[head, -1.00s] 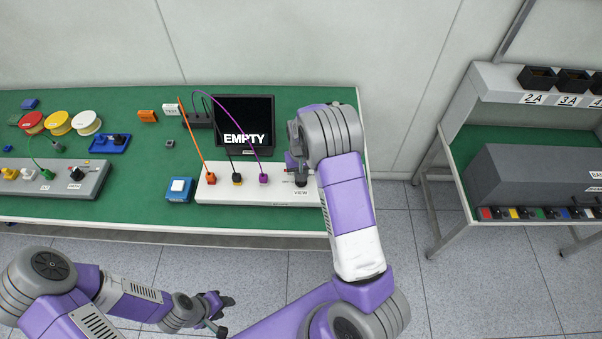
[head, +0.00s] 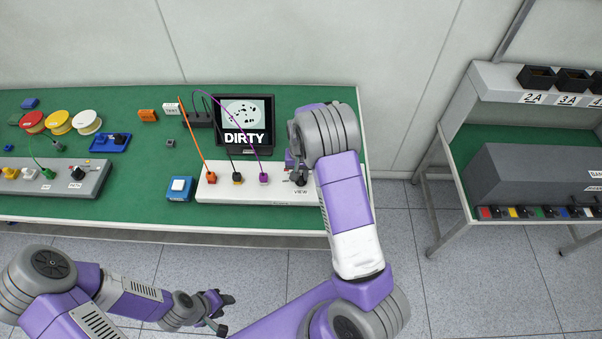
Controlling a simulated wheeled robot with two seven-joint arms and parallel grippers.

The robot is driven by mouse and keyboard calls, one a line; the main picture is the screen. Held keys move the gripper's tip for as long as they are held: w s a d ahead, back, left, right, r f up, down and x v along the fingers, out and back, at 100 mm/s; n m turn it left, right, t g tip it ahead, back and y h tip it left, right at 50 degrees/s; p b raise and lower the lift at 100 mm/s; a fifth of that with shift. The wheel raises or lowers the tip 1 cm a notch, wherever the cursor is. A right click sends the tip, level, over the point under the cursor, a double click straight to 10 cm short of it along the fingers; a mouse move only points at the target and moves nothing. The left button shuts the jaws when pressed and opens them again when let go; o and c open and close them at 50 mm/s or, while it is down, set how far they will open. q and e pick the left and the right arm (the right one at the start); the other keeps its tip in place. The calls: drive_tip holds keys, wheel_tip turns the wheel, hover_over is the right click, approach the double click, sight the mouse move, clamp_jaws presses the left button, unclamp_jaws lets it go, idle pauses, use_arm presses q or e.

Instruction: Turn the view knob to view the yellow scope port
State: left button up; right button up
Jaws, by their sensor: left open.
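The white scope box (head: 225,193) lies on the green bench. The screen (head: 244,120) behind shows a speckled white disc and the word DIRTY. My left gripper (head: 225,314) is open and empty, in front of the bench.
A blue block with a white button (head: 179,188) sits left of the box. A grey panel (head: 90,179) with a PATH knob, coloured spools (head: 58,122) and a blue tray (head: 110,143) are further left. A second bench (head: 462,150) stands right, across a floor gap.

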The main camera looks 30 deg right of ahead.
sight(301, 176)
drive_tip(key=o, duration=0.3)
drive_tip(key=shift+r, duration=0.1)
wheel_tip(301, 176, up, 7)
drive_tip(key=shift+r+p, duration=0.2)
drive_tip(key=shift+p, duration=0.2)
idle(0.5)
